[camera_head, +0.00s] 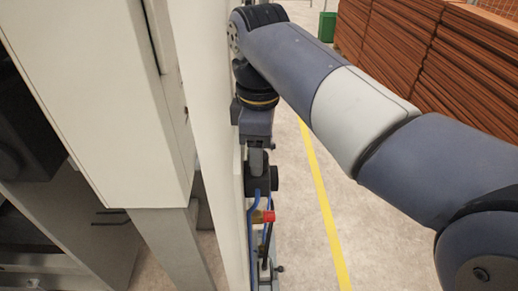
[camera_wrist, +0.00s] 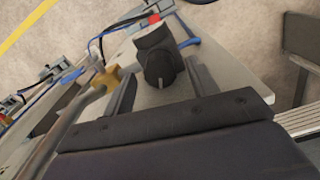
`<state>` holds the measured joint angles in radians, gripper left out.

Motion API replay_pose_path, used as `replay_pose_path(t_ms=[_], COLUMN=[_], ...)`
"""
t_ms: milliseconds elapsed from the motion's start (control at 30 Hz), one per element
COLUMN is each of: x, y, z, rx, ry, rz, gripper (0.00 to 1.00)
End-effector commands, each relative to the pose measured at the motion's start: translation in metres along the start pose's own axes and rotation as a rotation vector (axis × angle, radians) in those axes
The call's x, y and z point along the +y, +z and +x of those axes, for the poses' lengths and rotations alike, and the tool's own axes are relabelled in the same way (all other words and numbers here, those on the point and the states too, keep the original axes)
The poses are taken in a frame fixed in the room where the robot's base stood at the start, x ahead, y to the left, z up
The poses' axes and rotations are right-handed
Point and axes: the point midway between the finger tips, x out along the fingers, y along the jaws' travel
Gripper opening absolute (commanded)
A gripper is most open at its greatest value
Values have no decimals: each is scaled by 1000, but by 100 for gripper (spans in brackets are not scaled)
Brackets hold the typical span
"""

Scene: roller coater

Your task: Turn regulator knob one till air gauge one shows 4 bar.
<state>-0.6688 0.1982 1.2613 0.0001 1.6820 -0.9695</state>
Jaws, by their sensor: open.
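In the wrist view, a black knob (camera_wrist: 160,68) sits on a dark regulator body (camera_wrist: 152,36) mounted on a pale panel. My gripper (camera_wrist: 160,78) is open, with one finger on each side of the knob. I cannot tell whether either finger touches it. In the head view, my gripper (camera_head: 257,160) reaches down along the panel edge, close to the dark regulator (camera_head: 263,183). No gauge face or reading can be made out in either view.
A brass fitting (camera_wrist: 107,78) and a grey pipe stand left of my gripper in the wrist view. Blue hoses (camera_head: 252,225) and a red part (camera_head: 268,216) are below the regulator. A white cabinet (camera_head: 105,90) stands left. Open floor with a yellow line (camera_head: 325,200) lies right.

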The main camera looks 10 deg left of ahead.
Motion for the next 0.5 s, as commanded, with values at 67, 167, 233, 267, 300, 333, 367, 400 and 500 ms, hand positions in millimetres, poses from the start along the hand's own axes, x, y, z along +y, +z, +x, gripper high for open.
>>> replay_pose_path(t_ms=[67,167,233,267,300,333,367,400,500], x=[0,0,0,0,0,0,0,0,0], y=[0,0,0,0,0,0,0,0,0], z=[3,5,5,5,5,5,5,5,4], rx=[0,0,0,0,0,0,0,0,0], ry=[-1,0,0,0,0,0,0,0,0], rz=[0,0,0,0,0,0,0,0,0], gripper=[55,55,55,55,55,55,54,51,42])
